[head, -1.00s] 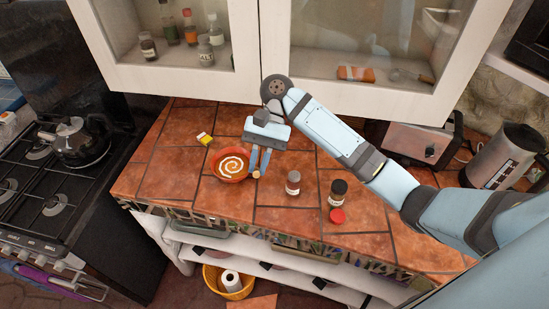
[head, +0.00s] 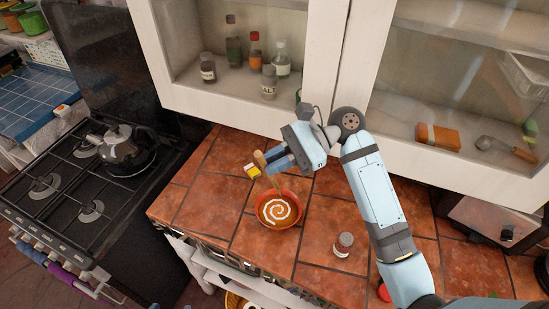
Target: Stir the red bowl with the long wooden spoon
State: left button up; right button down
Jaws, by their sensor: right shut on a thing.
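The red bowl (head: 292,220) sits on the tiled counter with orange contents and a white spiral inside. My right gripper (head: 268,170) is above and behind the bowl, shut on the wooden spoon (head: 271,181). The spoon is tilted, with its lower part reaching down toward the bowl's far rim. I cannot tell whether its end touches the contents. My left gripper is not in view.
A small yellow box (head: 252,171) lies just left of the spoon. A spice jar (head: 343,244) stands right of the bowl, and a red lid (head: 384,292) shows near my arm. The stove with a kettle (head: 127,150) is at left. White cabinets (head: 250,103) overhang the counter's back.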

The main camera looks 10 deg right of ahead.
notch_tip(320, 180, down, 10)
jog(key=b, duration=0.1)
jog(key=shift+r, duration=0.2)
dwell(0.7)
